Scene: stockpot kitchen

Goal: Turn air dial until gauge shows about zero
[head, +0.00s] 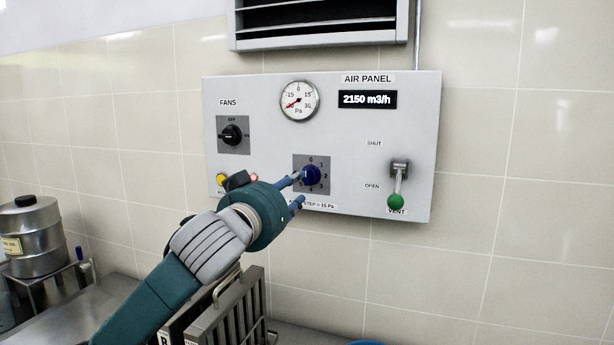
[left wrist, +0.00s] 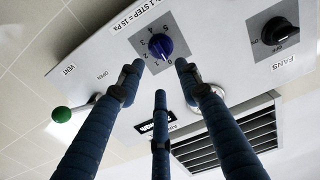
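The white air panel (head: 270,130) is on the tiled wall. Its blue air dial (head: 311,176) sits low in the middle on a grey numbered plate; its exact setting is hard to read. The round gauge (head: 299,101) is above the dial. Its red needle points to the lower left, on the negative side below -15. My left gripper (head: 294,192) is in front of the dial. In the left wrist view its fingers are spread and empty, with the dial (left wrist: 160,46) between and beyond the fingertips, seemingly not touched. My right gripper is in neither view.
A black fans switch (head: 232,134) is left of the dial. A green-knobbed vent lever (head: 397,185) hangs down at the right, near OPEN. A display (head: 367,99) reads 2150 m3/h. A steel pot (head: 35,240) stands at the left.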

